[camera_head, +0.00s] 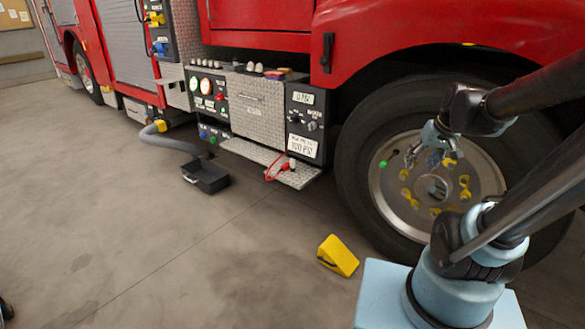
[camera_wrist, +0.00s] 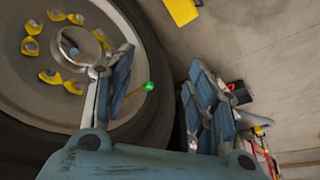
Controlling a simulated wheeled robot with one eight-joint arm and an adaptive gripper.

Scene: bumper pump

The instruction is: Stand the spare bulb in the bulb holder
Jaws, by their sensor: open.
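Several small pale rounded pieces (camera_head: 254,67) stand along the top of the bumper panel; they are too small to tell whether one is the spare bulb. I cannot make out the bulb holder for certain. My gripper (camera_head: 431,155) is in front of the big front wheel, to the right of the bumper panel and well apart from it. In the wrist view my gripper (camera_wrist: 163,82) has its fingers spread wide, with nothing held between them.
The front wheel (camera_head: 356,150) has yellow nut markers and a green valve cap (camera_head: 382,163). The diamond-plate bumper (camera_head: 258,105) carries gauges and a control panel (camera_head: 303,120). A red looped item (camera_head: 272,167) lies on the step. A black tray (camera_head: 206,177) and yellow chock (camera_head: 338,256) sit on otherwise open floor.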

